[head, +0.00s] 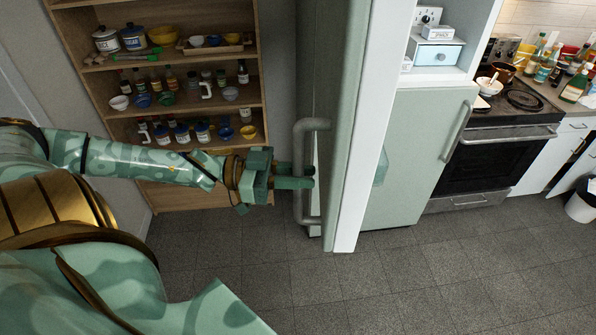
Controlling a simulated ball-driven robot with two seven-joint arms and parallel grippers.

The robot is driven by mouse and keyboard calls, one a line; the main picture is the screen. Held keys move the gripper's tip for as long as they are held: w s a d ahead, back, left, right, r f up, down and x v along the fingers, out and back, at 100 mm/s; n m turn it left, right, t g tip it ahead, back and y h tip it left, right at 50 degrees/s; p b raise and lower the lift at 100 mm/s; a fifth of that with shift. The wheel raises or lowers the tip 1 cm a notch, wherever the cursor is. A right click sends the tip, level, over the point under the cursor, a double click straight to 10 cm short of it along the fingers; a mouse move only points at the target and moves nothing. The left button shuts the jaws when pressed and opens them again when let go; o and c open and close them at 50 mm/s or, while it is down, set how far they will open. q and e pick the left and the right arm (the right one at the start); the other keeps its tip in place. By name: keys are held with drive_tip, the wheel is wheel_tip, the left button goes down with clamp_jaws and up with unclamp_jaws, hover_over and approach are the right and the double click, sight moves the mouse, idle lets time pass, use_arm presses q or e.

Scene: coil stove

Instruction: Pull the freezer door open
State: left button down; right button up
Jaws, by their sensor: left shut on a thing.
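The freezer door (340,90) is pale green outside with a white inner edge. It stands swung open, seen nearly edge-on in the middle of the head view. Its grey bar handle (299,150) is upright on the left face. My left gripper (297,177) reaches in from the left and is shut on the handle at its middle to lower part. My right gripper is not in view.
A second pale green door (415,155) with a grey handle stands right of the open door. A wooden shelf (200,122) with dishes and jars is behind my left arm. A stove (500,150) stands at right. The tiled floor (400,285) in front is clear.

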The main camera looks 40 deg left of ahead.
use_arm(q)
drive_tip(key=c, duration=1.3)
unclamp_jaws()
drive_tip(key=shift+c, duration=0.2)
drive_tip(key=p+v, duration=0.7)
drive_tip(key=v, duration=0.9)
